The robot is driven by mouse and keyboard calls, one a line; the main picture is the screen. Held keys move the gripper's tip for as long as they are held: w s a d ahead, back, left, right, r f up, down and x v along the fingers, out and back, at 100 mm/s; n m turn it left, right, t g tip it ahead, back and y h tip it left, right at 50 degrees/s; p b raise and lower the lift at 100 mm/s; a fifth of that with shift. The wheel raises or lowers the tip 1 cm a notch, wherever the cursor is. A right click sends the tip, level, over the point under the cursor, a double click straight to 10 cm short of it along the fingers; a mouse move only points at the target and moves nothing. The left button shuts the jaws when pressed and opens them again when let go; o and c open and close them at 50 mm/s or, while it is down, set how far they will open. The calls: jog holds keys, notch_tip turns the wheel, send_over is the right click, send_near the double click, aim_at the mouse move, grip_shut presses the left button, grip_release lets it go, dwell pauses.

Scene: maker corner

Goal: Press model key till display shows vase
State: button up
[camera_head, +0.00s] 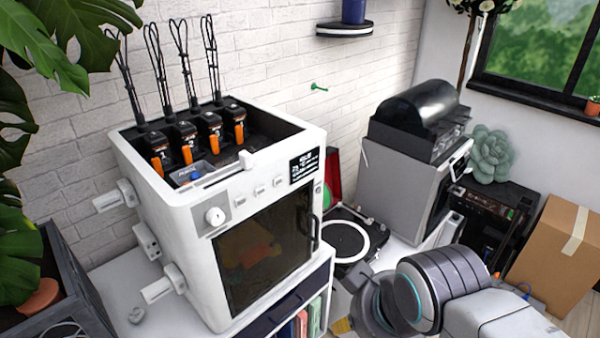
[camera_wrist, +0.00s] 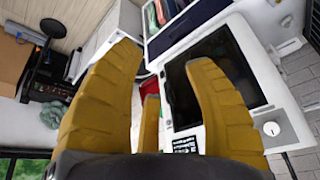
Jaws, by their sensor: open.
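The white 3D printer (camera_head: 165,215) stands on a white cabinet. Its small black display (camera_head: 304,165) is at the upper right of the front; its white text is too small to read. A row of small keys (camera_head: 260,190) lies left of the display, beside a round white knob (camera_head: 215,217); I cannot tell which is the model key. The wrist view shows the display (camera_wrist: 185,146) and knob (camera_wrist: 271,128); my right finger covers part of the front between them. My gripper (camera_wrist: 165,60) has yellow fingers spread apart, empty. In the head view only a bit of yellow shows low beside my arm.
A turntable (camera_head: 350,235) and a grey machine with a black rounded top (camera_head: 420,105) stand right of the printer. A cardboard box (camera_head: 555,250) is at far right. Leafy plants (camera_head: 40,45) hang at left. Filament holders with orange levers (camera_head: 187,153) sit in the printer's top.

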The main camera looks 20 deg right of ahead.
grip_shut()
dwell(0.5)
dwell(1.3)
